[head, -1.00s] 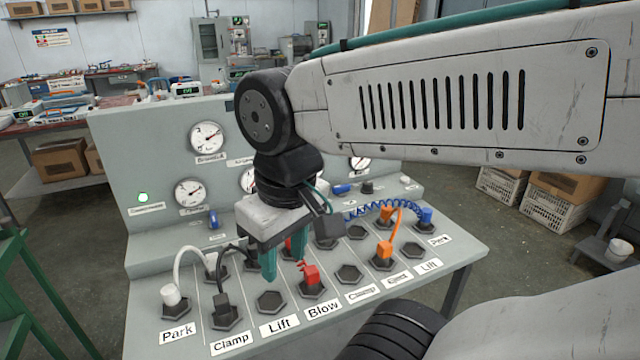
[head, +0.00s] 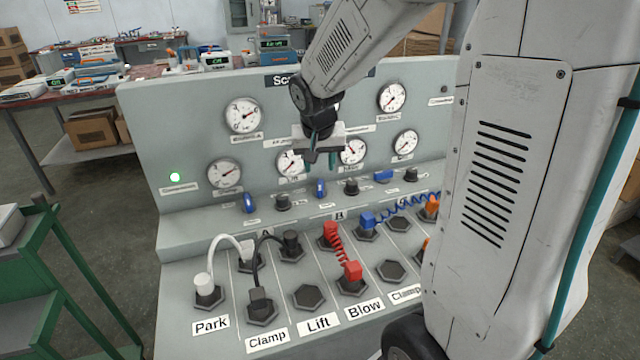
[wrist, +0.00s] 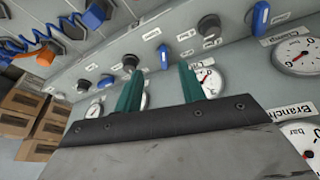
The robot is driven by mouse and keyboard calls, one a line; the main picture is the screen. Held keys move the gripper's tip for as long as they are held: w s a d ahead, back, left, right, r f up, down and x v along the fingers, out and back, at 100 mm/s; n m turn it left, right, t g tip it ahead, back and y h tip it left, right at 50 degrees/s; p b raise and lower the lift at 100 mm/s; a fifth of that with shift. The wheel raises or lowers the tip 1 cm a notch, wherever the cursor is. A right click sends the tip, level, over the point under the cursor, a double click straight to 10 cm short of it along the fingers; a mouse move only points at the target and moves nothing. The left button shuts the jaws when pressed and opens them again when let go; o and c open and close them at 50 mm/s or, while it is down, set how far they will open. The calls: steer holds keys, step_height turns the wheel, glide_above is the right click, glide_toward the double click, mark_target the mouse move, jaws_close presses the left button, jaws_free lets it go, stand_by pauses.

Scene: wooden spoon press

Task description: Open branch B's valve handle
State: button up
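Several blue valve handles sit on the console ledge. The middle one (head: 320,188), above a small tag that seems to read B (head: 340,215), stands with its long side up and down the panel; I take it as branch B's. It also shows in the wrist view (wrist: 163,57), beyond and between my fingertips. The left handle (head: 249,203) points the same way; the right one (head: 383,176) lies sideways. My gripper (head: 322,158), with teal fingers, is open and empty, in front of the gauges and apart from the middle handle. Its fingers show apart in the wrist view (wrist: 161,76).
Black knobs (head: 351,187) stand between the handles, close to both sides. Gauges (head: 352,151) line the panel behind. A green light (head: 175,177) is lit at left.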

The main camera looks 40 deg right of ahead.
steer(key=m, duration=0.1)
glide_toward(320, 185)
steer(key=f, duration=0.1)
steer(key=shift+t, duration=0.3)
steer(key=x, duration=0.8)
steer(key=shift+d+f, duration=0.1)
steer(key=shift+d, duration=0.1)
jaws_close()
